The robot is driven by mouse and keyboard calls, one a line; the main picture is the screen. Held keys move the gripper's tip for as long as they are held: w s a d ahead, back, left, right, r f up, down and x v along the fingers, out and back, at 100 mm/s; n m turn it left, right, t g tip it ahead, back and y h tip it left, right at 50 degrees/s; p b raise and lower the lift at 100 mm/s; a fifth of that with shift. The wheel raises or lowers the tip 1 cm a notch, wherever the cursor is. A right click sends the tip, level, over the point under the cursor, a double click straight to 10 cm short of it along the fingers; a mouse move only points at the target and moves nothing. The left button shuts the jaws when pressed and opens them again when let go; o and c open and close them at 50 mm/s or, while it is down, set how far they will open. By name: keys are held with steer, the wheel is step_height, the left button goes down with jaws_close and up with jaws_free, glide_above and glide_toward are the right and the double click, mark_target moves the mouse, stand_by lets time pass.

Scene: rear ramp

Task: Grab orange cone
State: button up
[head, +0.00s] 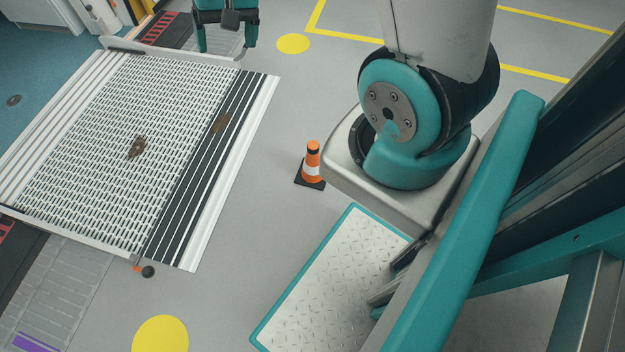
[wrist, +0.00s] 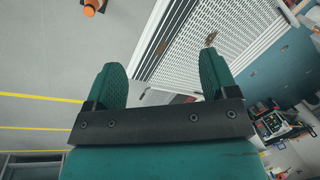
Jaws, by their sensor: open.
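The orange cone (head: 313,164) has a white band and a black square base. In the head view it stands upright on the grey floor, right of the ramp and close to my arm's base. It also shows in the wrist view (wrist: 93,6), cut off by the top edge. My gripper (head: 226,48) is at the top of the head view, beyond the far end of the ramp and well apart from the cone. In the wrist view its two green fingers (wrist: 160,82) are spread wide with nothing between them.
The ramp (head: 258,92), with a slatted metal surface and a few brown stains, fills the left of the head view. Yellow floor discs (head: 293,44) and yellow lines mark the floor. A small dark round thing (head: 148,271) is at the ramp's near edge. Floor around the cone is clear.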

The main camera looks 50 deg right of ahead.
steer(key=s+d+f+m+h+b, duration=0.1)
steer(key=d+f+m+b, duration=0.2)
steer(key=d+f+b, duration=0.7)
steer(key=s+d+f+m+g+b, duration=0.15)
steer(key=d+f+m, duration=0.25)
steer(key=f, duration=1.2)
steer(key=s+d+f+m+t+h+b, duration=0.1)
steer(key=d+f+m+b, duration=0.2)
steer(key=d+f+b, duration=0.75)
steer(key=shift+g, duration=0.35)
steer(key=a+f+b, duration=0.1)
steer(key=f, duration=0.3)
steer(key=a+f+b, duration=0.1)
steer(key=f, duration=0.4)
steer(key=f+b, duration=0.1)
steer(key=f, duration=0.4)
steer(key=shift+w+a+f, duration=0.2)
steer(key=shift+a, duration=0.2)
steer(key=f+b, duration=0.5)
steer(key=f, duration=0.1)
steer(key=shift+w, duration=0.2)
jaws_close()
